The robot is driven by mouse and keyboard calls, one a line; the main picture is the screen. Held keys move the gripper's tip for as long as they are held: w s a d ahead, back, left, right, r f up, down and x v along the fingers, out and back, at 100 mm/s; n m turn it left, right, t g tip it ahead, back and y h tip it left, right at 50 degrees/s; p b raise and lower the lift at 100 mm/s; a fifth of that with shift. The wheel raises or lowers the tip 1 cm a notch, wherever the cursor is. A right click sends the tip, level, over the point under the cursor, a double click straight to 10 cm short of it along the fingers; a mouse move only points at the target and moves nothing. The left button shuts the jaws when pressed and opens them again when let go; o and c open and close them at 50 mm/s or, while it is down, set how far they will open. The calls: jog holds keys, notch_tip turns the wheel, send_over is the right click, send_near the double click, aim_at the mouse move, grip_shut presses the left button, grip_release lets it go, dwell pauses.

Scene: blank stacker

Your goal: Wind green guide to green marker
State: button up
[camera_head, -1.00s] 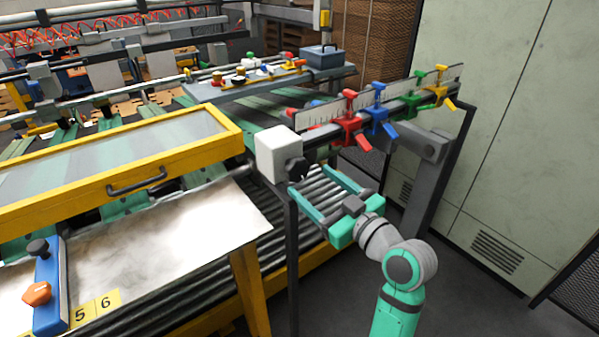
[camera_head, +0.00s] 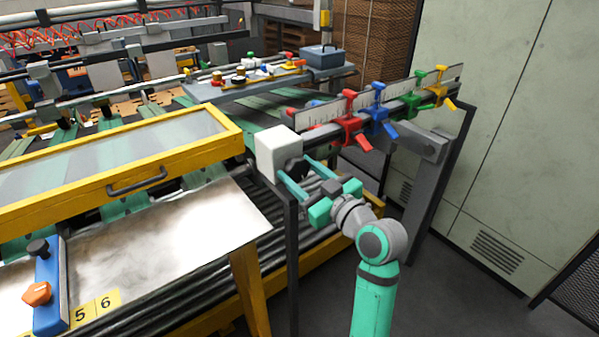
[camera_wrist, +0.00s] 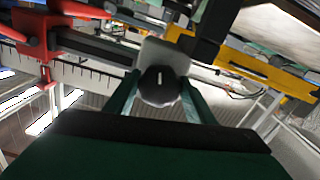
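The green guide (camera_head: 411,104) sits on the ruled rail at the right, between the blue and yellow guides. A separate green marker cannot be told apart on the ruler (camera_head: 325,112). A white box (camera_head: 277,153) with a black knob (camera_head: 294,170) ends the rail. My gripper (camera_head: 297,172) is open at the knob. In the wrist view the knob (camera_wrist: 159,86), with a white line on its face, lies between my two teal fingers. The fingertips' exact depth along the knob is unclear.
Red (camera_head: 352,132), blue (camera_head: 379,118) and yellow (camera_head: 438,95) guides share the rail. A dark post stands under the white box. Rollers (camera_head: 190,300) and a yellow-framed cover (camera_head: 130,165) lie left. A pale cabinet (camera_head: 510,130) stands right.

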jog(key=shift+m, duration=0.3)
jog(key=m, duration=0.4)
jog(key=shift+a, duration=0.1)
jog(key=shift+s+m, duration=0.1)
jog(key=shift+m, duration=2.2)
jog(key=o, duration=1)
jog(key=shift+o, duration=0.2)
